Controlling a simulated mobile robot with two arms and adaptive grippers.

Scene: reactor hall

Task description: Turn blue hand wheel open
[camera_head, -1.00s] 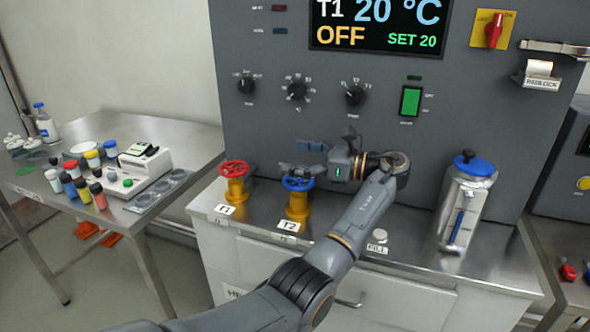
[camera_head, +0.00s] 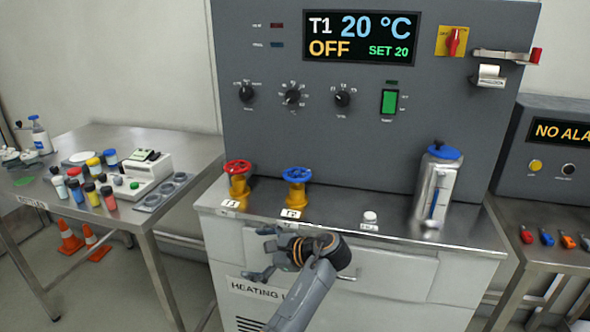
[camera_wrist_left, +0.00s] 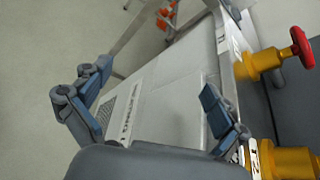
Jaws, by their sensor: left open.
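The blue hand wheel (camera_head: 297,174) sits on a yellow valve body (camera_head: 296,196) behind the T2 label on the steel counter. In the left wrist view only part of its yellow body (camera_wrist_left: 292,162) shows at the lower right; the wheel itself is out of that view. My left gripper (camera_head: 262,253) is open and empty, in front of the cabinet and below the counter edge, apart from the wheel. Its spread fingers also show in the left wrist view (camera_wrist_left: 150,105). My right gripper is not in view.
A red hand wheel (camera_head: 237,167) on a yellow valve stands just left, by label T1. A metal canister with a blue lid (camera_head: 437,190) stands at the right of the counter. The counter's front edge (camera_head: 340,228) lies between my gripper and the valves.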

